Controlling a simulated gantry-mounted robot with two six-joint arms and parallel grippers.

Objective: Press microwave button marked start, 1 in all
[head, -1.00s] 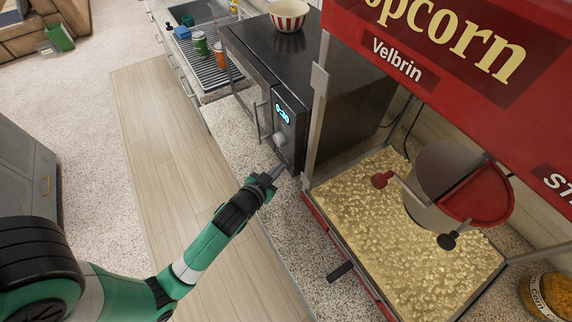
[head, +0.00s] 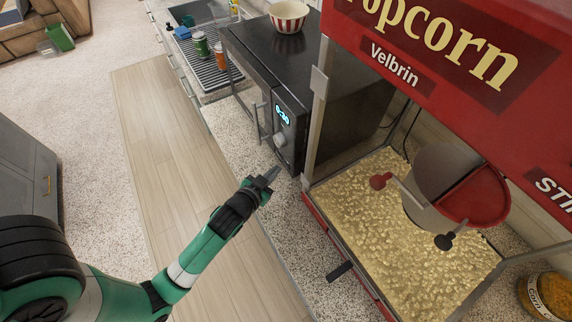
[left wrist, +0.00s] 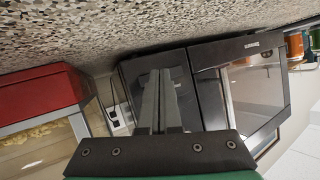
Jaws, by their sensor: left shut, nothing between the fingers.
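The dark microwave (head: 330,80) stands on the speckled counter, its control panel (head: 285,125) beside the door handle. A lit blue display (head: 283,116) is on the panel, with a round knob (head: 279,139) below it. The start button's label is too small to read. My left gripper (head: 272,174) is shut and empty, in front of the panel's lower end, apparently a little apart from it. In the left wrist view, my shut fingers (left wrist: 160,90) point at the microwave (left wrist: 205,85) and hide part of its panel. My right gripper is not in view.
A red popcorn machine (head: 440,60) stands close to the right of the microwave. A striped bowl (head: 289,16) sits on top of the microwave. The counter (head: 285,215) below my gripper is clear.

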